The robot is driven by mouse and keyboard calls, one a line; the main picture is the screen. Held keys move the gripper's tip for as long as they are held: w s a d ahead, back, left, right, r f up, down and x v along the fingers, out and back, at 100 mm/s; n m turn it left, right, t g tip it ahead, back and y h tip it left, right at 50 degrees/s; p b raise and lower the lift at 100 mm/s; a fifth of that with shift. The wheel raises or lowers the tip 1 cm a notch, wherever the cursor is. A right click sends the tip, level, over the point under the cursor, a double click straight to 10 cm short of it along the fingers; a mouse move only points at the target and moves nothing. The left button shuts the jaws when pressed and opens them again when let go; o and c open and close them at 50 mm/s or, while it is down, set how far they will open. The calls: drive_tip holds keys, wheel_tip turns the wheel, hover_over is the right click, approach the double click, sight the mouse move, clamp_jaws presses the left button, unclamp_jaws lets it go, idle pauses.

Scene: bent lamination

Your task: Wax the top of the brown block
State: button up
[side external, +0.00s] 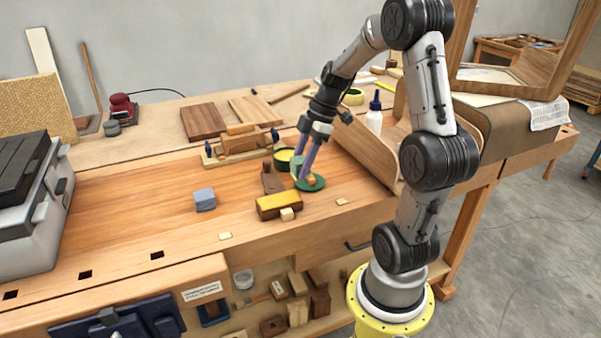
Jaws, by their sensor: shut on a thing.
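A brown block (268,211) with a yellow top face lies near the front of the bench, left of and in front of my gripper. My gripper (304,174) points down with its two purple fingers shut on a small green thing (297,164), partly hidden by the fingers. A green disc (315,184) with a small orange-brown piece on it lies at the fingertips; I cannot tell whether they touch it. A round tin (283,157) with yellow contents, perhaps wax, stands just behind my gripper. My gripper is apart from the brown block.
A dark brown wooden piece (270,181) lies behind the block, and a small pale cube (287,214) sits at its front. A blue-grey block (205,200) stands to the left. A wooden clamp frame (240,147) is behind. A curved wooden piece (366,150) stands right.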

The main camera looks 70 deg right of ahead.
drive_tip(key=shift+r, duration=1.05)
